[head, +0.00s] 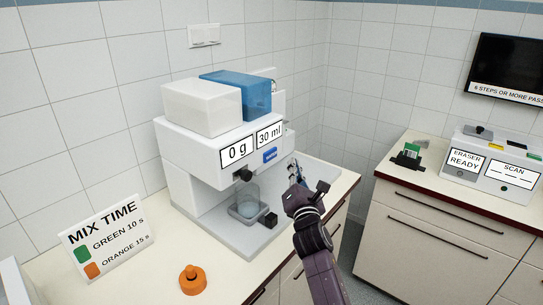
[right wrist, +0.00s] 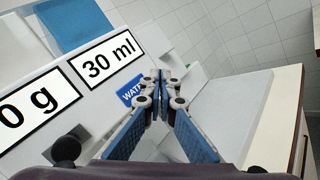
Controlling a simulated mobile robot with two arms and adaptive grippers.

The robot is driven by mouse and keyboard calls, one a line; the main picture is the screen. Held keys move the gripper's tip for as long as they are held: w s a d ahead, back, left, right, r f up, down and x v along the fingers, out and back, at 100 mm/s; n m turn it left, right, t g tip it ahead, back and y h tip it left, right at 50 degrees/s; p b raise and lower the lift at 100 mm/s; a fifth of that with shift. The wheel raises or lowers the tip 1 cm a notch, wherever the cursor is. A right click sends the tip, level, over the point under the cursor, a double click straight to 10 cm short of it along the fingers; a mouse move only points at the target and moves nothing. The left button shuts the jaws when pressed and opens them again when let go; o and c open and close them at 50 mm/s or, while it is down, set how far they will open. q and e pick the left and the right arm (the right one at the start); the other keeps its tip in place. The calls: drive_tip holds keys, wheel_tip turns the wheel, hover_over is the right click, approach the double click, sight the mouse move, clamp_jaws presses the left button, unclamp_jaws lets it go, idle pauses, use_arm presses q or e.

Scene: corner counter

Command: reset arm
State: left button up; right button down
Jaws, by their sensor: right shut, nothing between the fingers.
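My right gripper (head: 295,172) is shut and empty, held in the air at the right side of the white dispenser (head: 185,165). In the right wrist view its blue-padded fingers (right wrist: 160,78) meet just right of the blue WATER button (right wrist: 132,92); I cannot tell whether they touch it. The button also shows in the head view (head: 270,155), below the display reading 30 ml (head: 269,134). The other display (head: 237,152) reads 0 g. A clear container (head: 246,203) stands under the nozzle. My left gripper is out of view.
A mix-time sign (head: 105,237) and an orange object (head: 192,280) stand on the near counter. The right counter holds an eraser and scan device (head: 490,168) and a small green-and-black item (head: 409,155). A gap separates the counters. A screen (head: 510,65) hangs above.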

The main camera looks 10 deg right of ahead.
drive_tip(key=s+d+f+m+g+h, duration=0.15)
drive_tip(key=s+f+m+g, duration=0.25)
drive_tip(key=s+f+m, duration=0.4)
drive_tip(key=s+d+f+m+g+y, duration=0.1)
drive_tip(key=s+d+f+m+g, duration=0.3)
drive_tip(key=s+f, duration=0.6)
drive_tip(key=s+a+f+m+g+y, duration=0.1)
drive_tip(key=s+a+f+m+g, duration=0.25)
drive_tip(key=s, duration=0.65)
drive_tip(key=s+a+f+m+g+y, duration=0.15)
drive_tip(key=s+m, duration=0.35)
drive_tip(key=s, duration=0.6)
drive_tip(key=s+a+f+m+g+y, duration=0.1)
drive_tip(key=s+a+f+m+g, duration=0.3)
drive_tip(key=s, duration=0.6)
wheel_tip(320, 180, down, 29)
drive_tip(key=s+b, duration=0.2)
drive_tip(key=s+d+f, duration=0.2)
drive_tip(key=s+f, duration=0.6)
drive_tip(key=s+d+f+g+b, duration=0.1)
drive_tip(key=s+f, duration=0.7)
drive_tip(key=shift+s+d+f+h, duration=0.3)
drive_tip(key=shift+s+d+f, duration=0.05)
